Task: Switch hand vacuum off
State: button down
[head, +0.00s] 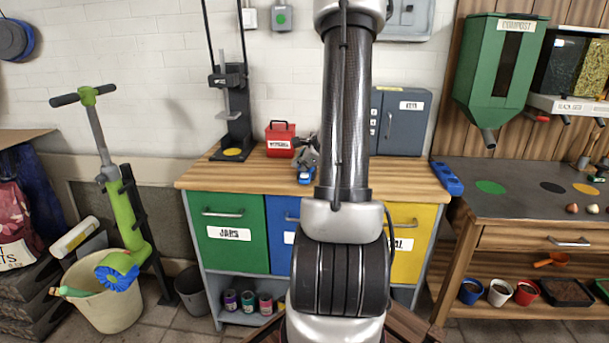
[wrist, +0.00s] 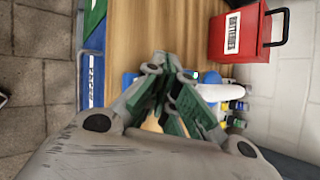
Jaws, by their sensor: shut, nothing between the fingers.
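A blue and white thing, which looks like the hand vacuum (wrist: 228,91), lies on the wooden bench top, with a small green spot near its blue part. My gripper covers much of it in the wrist view, so I cannot make out its switch. In the head view a blue part of it (head: 305,179) shows just below my gripper (head: 307,160). My gripper (wrist: 183,97) is shut and empty, its green-padded fingers over the vacuum. I cannot tell whether the fingertips touch it.
A red batteries box (head: 280,139) stands close to my gripper on the bench top (head: 235,177). A black press stand (head: 234,115) is at the back left and a grey-blue cabinet (head: 404,125) at the back right. A blue object (head: 447,179) sits at the bench's right end.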

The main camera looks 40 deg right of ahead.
jog(key=shift+f, duration=0.5)
dwell(0.8)
jog(key=shift+r, duration=0.95)
notch_tip(320, 180, up, 6)
dwell(0.7)
